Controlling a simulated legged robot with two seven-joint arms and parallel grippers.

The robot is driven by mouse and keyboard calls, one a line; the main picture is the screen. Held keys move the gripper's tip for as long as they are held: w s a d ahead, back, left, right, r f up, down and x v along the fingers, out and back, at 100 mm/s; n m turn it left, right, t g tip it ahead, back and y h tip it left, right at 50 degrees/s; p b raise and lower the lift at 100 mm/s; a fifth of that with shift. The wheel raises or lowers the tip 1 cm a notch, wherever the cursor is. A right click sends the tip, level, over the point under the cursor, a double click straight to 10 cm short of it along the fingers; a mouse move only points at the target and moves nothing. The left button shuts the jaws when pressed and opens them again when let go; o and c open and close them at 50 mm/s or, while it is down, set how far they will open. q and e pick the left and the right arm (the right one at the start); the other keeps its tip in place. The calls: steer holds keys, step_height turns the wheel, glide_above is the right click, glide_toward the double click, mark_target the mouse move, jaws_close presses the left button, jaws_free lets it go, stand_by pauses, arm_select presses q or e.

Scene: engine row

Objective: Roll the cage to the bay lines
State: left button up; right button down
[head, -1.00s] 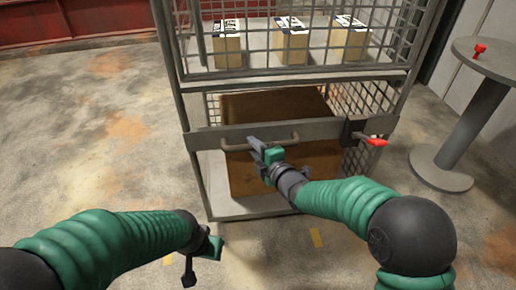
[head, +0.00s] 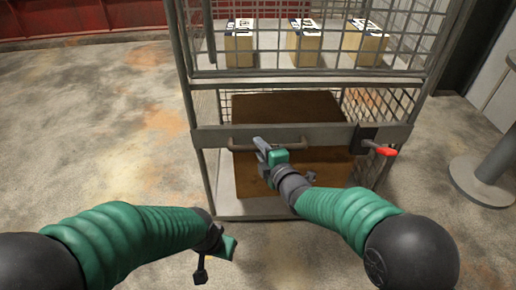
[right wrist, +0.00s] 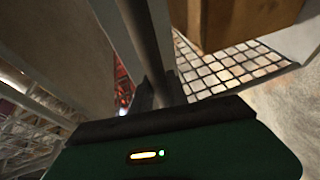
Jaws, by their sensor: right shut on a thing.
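The cage (head: 262,132) is a tall grey mesh trolley standing in front of me. A grey handle bar (head: 238,149) runs across its front rail. My right gripper (head: 260,146) is shut on this bar near its middle. The bar also shows in the right wrist view (right wrist: 146,45), running up from the jaws. A red-ended lever (head: 384,151) sits at the right end of the rail. My left gripper (head: 213,260) hangs low over the floor, apart from the cage; its jaw state is unclear. I see no bay lines clearly.
Several small labelled boxes (head: 305,45) stand on the upper shelf; a large brown box (head: 285,171) is on the lower one. A round pedestal table (head: 484,185) stands at the right. A red wall (head: 80,17) is behind. Floor at the left is clear.

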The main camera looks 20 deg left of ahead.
steer(key=shift+s+a+f, duration=0.15)
steer(key=shift+f, duration=0.15)
steer(key=c, duration=1.7)
jaws_free()
steer(key=o, duration=0.4)
steer(key=shift+a, duration=0.25)
arm_select(q)
steer(key=shift+a, duration=0.15)
arm_select(e)
steer(key=shift+r, duration=0.1)
steer(key=shift+d, duration=0.1)
steer(key=shift+d+r, duration=0.15)
steer(key=shift+d, duration=0.05)
arm_select(q)
steer(key=p+v, duration=0.3)
steer(key=w+p+v, duration=0.1)
steer(key=p+v, duration=0.1)
steer(key=p, duration=0.1)
steer(key=shift+w+r, duration=0.1)
steer(key=shift+r, duration=0.4)
arm_select(e)
steer(key=v, duration=1.6)
steer(key=shift+s, duration=0.2)
arm_select(q)
steer(key=shift+o, duration=0.2)
